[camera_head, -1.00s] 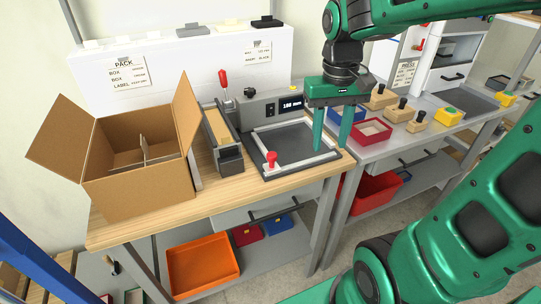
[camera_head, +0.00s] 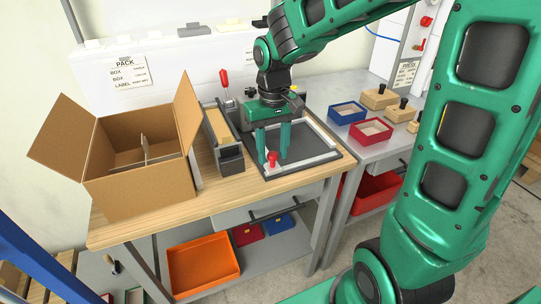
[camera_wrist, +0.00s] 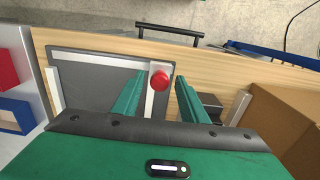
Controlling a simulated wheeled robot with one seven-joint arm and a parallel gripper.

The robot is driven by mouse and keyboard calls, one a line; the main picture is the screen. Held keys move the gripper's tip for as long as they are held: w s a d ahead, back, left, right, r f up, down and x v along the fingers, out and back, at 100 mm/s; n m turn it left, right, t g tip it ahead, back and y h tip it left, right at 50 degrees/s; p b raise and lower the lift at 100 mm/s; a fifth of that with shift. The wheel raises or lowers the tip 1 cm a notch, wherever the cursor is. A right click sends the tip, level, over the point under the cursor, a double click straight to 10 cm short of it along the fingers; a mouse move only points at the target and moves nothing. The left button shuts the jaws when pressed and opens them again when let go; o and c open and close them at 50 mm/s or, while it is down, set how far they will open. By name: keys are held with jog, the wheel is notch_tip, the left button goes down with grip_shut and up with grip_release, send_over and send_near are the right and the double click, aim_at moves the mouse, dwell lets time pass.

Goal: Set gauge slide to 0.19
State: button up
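The gauge slide is a pale bar with a red knob (camera_head: 272,157) on a dark gauge plate (camera_head: 312,158) with a white rail frame. My gripper (camera_head: 272,150) hangs over the left part of the plate, fingers pointing down, close around or just behind the knob. In the wrist view the red knob (camera_wrist: 160,79) shows between the two green fingers, with a gap on each side, slightly nearer the right finger. The gripper is open and does not touch the knob visibly. The gauge's display is hidden behind my gripper.
An open cardboard box (camera_head: 140,170) with dividers stands at the left. A grey tape holder (camera_head: 222,140) with a red-handled lever (camera_head: 224,80) stands beside the gauge. Blue (camera_head: 346,112) and red (camera_head: 371,131) trays sit on the right bench. A drawer handle (camera_head: 275,208) is below.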

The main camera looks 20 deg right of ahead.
jog(key=shift+f, duration=0.95)
grip_shut()
